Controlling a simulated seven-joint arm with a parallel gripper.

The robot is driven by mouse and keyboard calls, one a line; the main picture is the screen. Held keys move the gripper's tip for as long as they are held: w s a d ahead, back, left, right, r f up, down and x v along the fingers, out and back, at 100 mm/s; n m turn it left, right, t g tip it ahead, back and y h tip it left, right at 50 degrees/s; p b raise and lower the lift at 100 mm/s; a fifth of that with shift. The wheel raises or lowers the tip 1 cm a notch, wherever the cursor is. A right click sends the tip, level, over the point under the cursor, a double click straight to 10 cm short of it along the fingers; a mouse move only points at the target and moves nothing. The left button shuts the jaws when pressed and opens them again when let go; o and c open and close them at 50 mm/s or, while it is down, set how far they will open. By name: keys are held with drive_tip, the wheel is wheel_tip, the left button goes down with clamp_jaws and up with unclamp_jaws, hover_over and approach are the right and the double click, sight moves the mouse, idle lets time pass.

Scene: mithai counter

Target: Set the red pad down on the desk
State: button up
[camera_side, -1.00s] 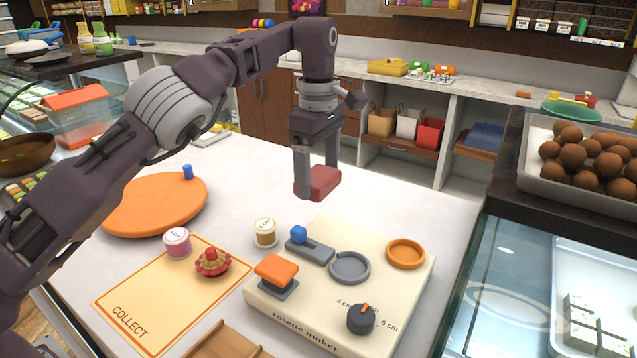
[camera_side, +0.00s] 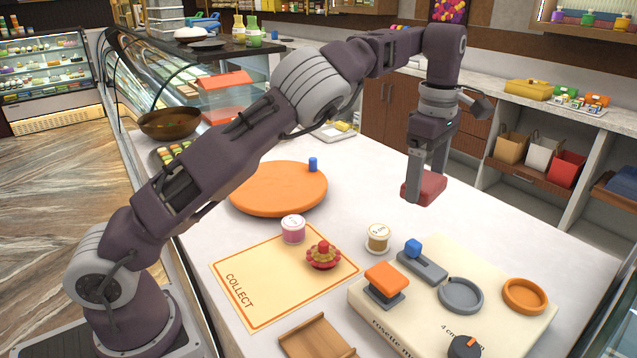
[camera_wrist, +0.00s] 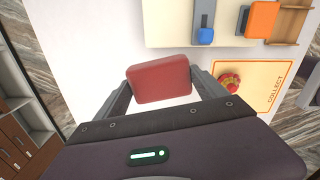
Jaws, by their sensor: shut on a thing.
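The red pad (camera_side: 428,187) is a small dark red block with rounded edges. My gripper (camera_side: 424,188) is shut on it, one finger on each side. In the side view they are over the white desk (camera_side: 360,205), behind the rosette maker; how high above the desk the pad is, I cannot tell exactly. In the wrist view the pad (camera_wrist: 160,81) lies between my two fingertips, with bare white desk around it.
The rosette maker (camera_side: 400,318) with an orange press, blue slider and rings stands in front. A collect mat (camera_side: 262,300) holds a red rosette (camera_side: 323,257) and a pink spool (camera_side: 293,229). A gold spool (camera_side: 378,238) and orange turntable (camera_side: 275,190) stand nearby. Desk behind the maker is clear.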

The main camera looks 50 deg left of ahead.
drive_tip(key=s+a+n, duration=0.2)
drive_tip(key=a+n, duration=0.1)
drive_tip(key=a, duration=0.5)
drive_tip(key=n, duration=0.4)
hover_over(342, 223)
wheel_tip(342, 223, down, 2)
wheel_tip(342, 223, down, 10)
drive_tip(key=shift+a+r, duration=0.1)
drive_tip(key=shift+f, duration=0.3)
drive_tip(key=o, duration=1.3)
drive_tip(key=shift+f, duration=0.15)
drive_tip(key=shift+c, duration=0.2)
